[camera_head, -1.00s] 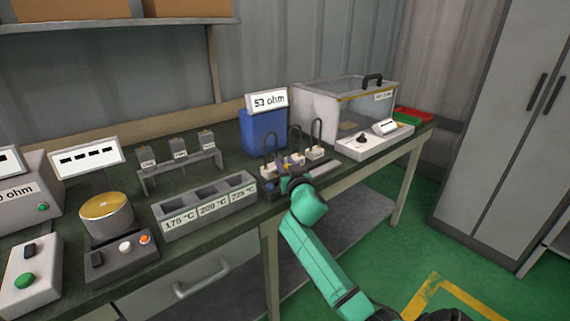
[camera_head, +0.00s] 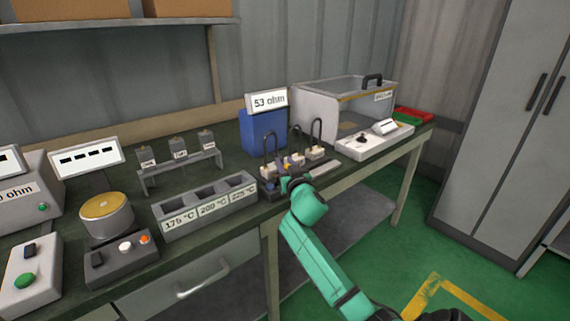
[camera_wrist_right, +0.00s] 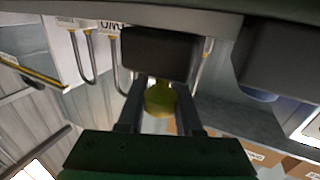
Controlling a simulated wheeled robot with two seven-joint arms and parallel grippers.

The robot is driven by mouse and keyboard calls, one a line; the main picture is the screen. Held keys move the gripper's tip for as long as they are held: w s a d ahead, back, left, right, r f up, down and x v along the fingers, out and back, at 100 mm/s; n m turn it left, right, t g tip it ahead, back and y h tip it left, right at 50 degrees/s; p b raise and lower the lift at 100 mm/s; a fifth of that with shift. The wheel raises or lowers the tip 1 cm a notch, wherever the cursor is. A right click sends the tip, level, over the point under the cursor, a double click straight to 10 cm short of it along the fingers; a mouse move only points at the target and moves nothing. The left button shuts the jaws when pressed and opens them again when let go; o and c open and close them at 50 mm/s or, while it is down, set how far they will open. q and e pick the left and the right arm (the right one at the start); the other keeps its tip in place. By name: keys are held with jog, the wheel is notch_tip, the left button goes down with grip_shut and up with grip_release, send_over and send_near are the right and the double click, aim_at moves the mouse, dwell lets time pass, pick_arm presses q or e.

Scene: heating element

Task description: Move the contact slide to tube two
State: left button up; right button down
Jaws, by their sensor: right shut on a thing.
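Three looped heating tubes stand in a row at the bench's front edge: left (camera_head: 268,143), middle (camera_head: 295,138) and right (camera_head: 317,133). Pale blocks sit at their feet. My right gripper (camera_head: 286,180) is in front of the left and middle tubes. In the right wrist view, my right gripper (camera_wrist_right: 160,112) is shut on the yellow knob (camera_wrist_right: 160,97) of a dark block, which appears to be the contact slide (camera_wrist_right: 160,50). Tube loops (camera_wrist_right: 83,60) show behind it. Which tube the slide touches is hidden. My left gripper is out of view.
A blue unit (camera_head: 262,132) with a 53 ohm display (camera_head: 267,102) stands behind the tubes. A grey three-slot bin (camera_head: 205,208) is to the left.

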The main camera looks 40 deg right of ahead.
jog(key=shift+d, duration=0.1)
jog(key=shift+d, duration=0.35)
jog(key=d+p, duration=0.1)
jog(key=d, duration=0.8)
jog(key=shift+s+d+p, duration=0.1)
jog(key=shift+s+p, duration=0.05)
jog(key=shift+p, duration=0.15)
jog(key=c, duration=0.6)
grip_release()
jog(key=shift+o, duration=0.2)
jog(key=v, duration=1.4)
jog(key=shift+s+p, duration=0.25)
jog(key=shift+p, duration=0.1)
